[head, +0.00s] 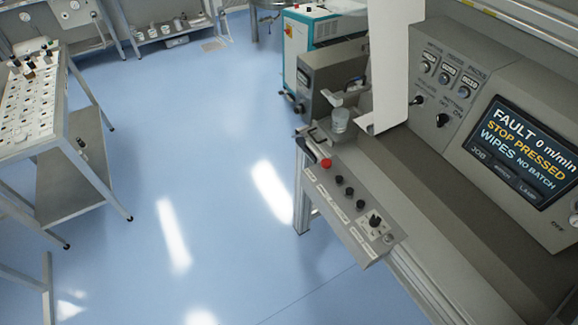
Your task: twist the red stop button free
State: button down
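The red stop button (326,163) sits at the far upper-left end of a sloping grey control strip (350,200) on the front of the machine. It is small in the head view, so whether it is pressed in cannot be told from its shape. The machine's screen (528,150) reads FAULT, STOP PRESSED, 0 m/min, WIPES NO BATCH. My gripper does not show in the head view, and nothing covers the button.
Several black buttons and a black knob (375,221) share the strip. A bench of small items (28,140) stands left, with open blue floor (200,150) between.

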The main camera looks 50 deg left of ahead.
aim_at(326, 164)
jog(key=j+u, duration=0.15)
jog(key=u, duration=1.4)
